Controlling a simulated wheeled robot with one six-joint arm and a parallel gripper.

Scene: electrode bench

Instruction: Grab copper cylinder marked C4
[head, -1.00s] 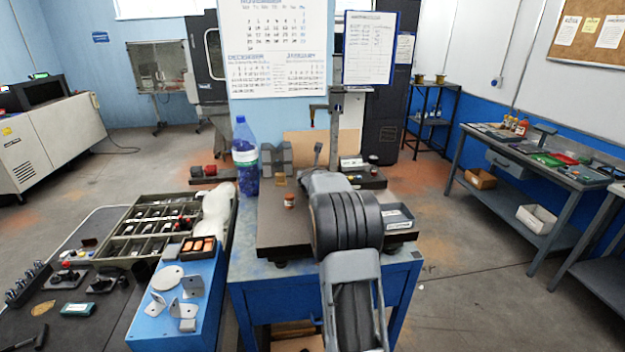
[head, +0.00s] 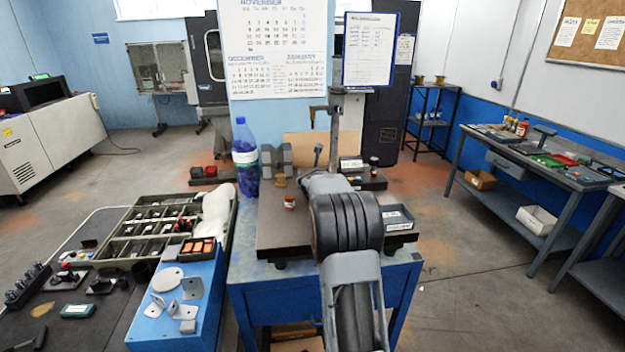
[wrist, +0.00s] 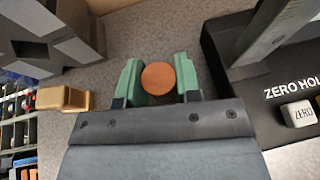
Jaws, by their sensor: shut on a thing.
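A round copper cylinder (wrist: 158,78) sits between the green-padded fingers of my gripper (wrist: 159,80) in the wrist view. The gripper is shut on it, and I see its flat top end. No marking can be read on it. In the head view my own arm hides the gripper and this cylinder. Another small copper-coloured piece with a pale band (head: 289,202) stands on the dark plate (head: 275,235), left of my arm.
A brass-coloured piece (wrist: 64,98) and grey blocks (wrist: 50,35) stand left of my gripper. A black stand labelled ZERO HOL (wrist: 285,85) is close on the right. A blue bottle (head: 245,158) stands at the bench's left edge.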

